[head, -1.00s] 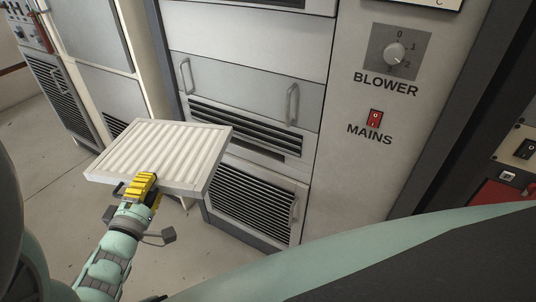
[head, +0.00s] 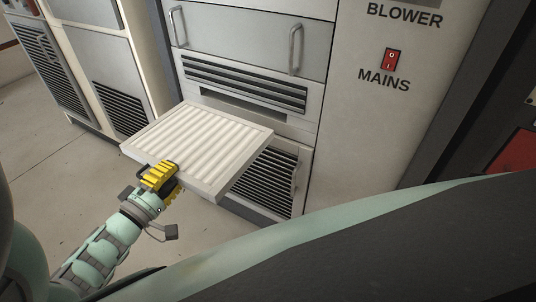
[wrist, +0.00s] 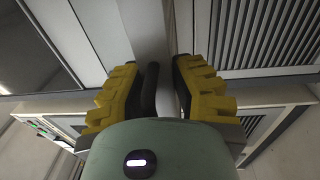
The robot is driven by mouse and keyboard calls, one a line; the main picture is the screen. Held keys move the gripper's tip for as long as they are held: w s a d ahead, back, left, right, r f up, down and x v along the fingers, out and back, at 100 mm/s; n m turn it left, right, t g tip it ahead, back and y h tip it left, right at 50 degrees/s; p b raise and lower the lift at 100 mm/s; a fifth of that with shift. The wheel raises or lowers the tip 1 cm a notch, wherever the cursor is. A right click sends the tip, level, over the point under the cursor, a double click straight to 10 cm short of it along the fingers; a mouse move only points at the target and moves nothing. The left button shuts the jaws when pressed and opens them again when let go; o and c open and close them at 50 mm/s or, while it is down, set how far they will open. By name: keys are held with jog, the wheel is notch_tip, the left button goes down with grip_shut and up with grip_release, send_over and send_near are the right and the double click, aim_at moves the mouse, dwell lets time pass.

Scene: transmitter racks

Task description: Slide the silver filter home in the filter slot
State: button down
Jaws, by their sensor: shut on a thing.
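The silver filter (head: 200,145) is a flat, square, pale panel with ribbed pleats and a plain frame. It lies roughly level in front of the rack. My gripper (head: 160,175), with yellow fingers, is shut at its near left edge and holds it up. The likely filter slot (head: 243,108) is a dark, wide opening below a louvred grille. The filter's far edge appears just short of the rack face and below the opening in the picture; the exact gap is unclear. In the wrist view the yellow fingers stand either side of a dark handle (wrist: 150,90).
A louvred grille (head: 245,84) sits above the opening, and a drawer with two handles (head: 235,40) above that. A lower louvred panel (head: 268,180) is partly hidden by the filter. A red MAINS switch (head: 391,59) is at right. Floor at left (head: 60,195) is clear.

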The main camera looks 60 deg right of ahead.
jog(key=b, duration=0.1)
send_near(217, 130)
jog(key=shift+w+a+f, duration=0.15)
jog(key=shift+a+f, duration=0.05)
jog(key=shift+a, duration=0.05)
dwell(0.4)
jog(key=shift+w+p, duration=0.1)
jog(key=shift+p, duration=0.65)
dwell(1.4)
jog(key=shift+w+d+b, duration=0.15)
jog(key=shift+d+b, duration=0.3)
jog(key=shift+d, duration=2.15)
jog(key=shift+w+d+b, duration=0.2)
jog(key=shift+d+b, duration=0.2)
jog(key=shift+d, duration=2.2)
